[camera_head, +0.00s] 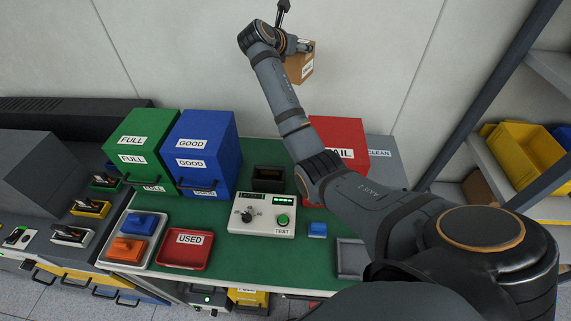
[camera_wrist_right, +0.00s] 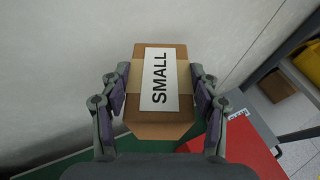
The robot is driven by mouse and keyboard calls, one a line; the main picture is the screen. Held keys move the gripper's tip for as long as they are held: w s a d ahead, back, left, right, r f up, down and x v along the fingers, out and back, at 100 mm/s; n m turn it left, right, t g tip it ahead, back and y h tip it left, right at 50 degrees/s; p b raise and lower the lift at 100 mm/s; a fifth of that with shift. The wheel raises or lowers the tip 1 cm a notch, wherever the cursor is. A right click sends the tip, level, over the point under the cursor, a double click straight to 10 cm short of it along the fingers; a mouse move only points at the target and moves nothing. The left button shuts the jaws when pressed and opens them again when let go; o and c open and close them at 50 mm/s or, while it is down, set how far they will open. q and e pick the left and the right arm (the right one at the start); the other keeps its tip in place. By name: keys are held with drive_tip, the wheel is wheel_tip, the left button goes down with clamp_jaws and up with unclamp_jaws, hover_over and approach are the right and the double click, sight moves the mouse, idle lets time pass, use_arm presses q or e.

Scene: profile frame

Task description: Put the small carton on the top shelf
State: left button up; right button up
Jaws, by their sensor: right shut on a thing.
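The small carton (camera_wrist_right: 144,112) is a brown box with tan tape and a white label reading SMALL. In the right wrist view it sits between the fingers of my right gripper (camera_wrist_right: 160,95), which is shut on it. In the head view the carton (camera_head: 300,66) is held high in front of the wall, partly hidden by my right wrist. The shelf rack (camera_head: 500,85) stands at the right of the head view, with its upper board (camera_head: 552,70) cut by the picture edge. The carton is apart from the rack. My left gripper is not in view.
Below is a green bench (camera_head: 260,262) with a green bin (camera_head: 142,145), a blue bin (camera_head: 203,150), a red FAIL bin (camera_head: 345,135) and a test box (camera_head: 262,222). Yellow bins (camera_head: 522,150) sit on a lower shelf. A dark slanted rack post (camera_head: 490,95) borders the rack's near side.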

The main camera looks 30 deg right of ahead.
use_arm(q)
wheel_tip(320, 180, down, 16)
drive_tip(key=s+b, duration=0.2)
drive_tip(key=b, duration=1.2)
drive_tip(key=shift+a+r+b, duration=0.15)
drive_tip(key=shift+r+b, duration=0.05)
drive_tip(key=shift+b, duration=0.2)
use_arm(e)
drive_tip(key=s+a+f+n+t+y, duration=0.1)
drive_tip(key=a+f, duration=0.2)
drive_tip(key=f, duration=0.8)
drive_tip(key=s+a+f+n+t+y, duration=0.1)
drive_tip(key=a+f+n+t, duration=0.1)
drive_tip(key=f, duration=1)
drive_tip(key=s+a+f+n+t+y, duration=0.1)
drive_tip(key=a+f, duration=0.3)
drive_tip(key=f, duration=0.8)
drive_tip(key=shift+s+a+n+t+y, duration=0.2)
drive_tip(key=shift+a+n+t+y, duration=0.1)
drive_tip(key=shift+a+n+y, duration=0.15)
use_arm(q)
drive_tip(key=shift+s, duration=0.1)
use_arm(e)
drive_tip(key=shift+f, duration=0.1)
drive_tip(key=o, duration=1.1)
drive_tip(key=shift+f, duration=0.1)
drive_tip(key=o, duration=0.4)
drive_tip(key=shift+c, duration=0.2)
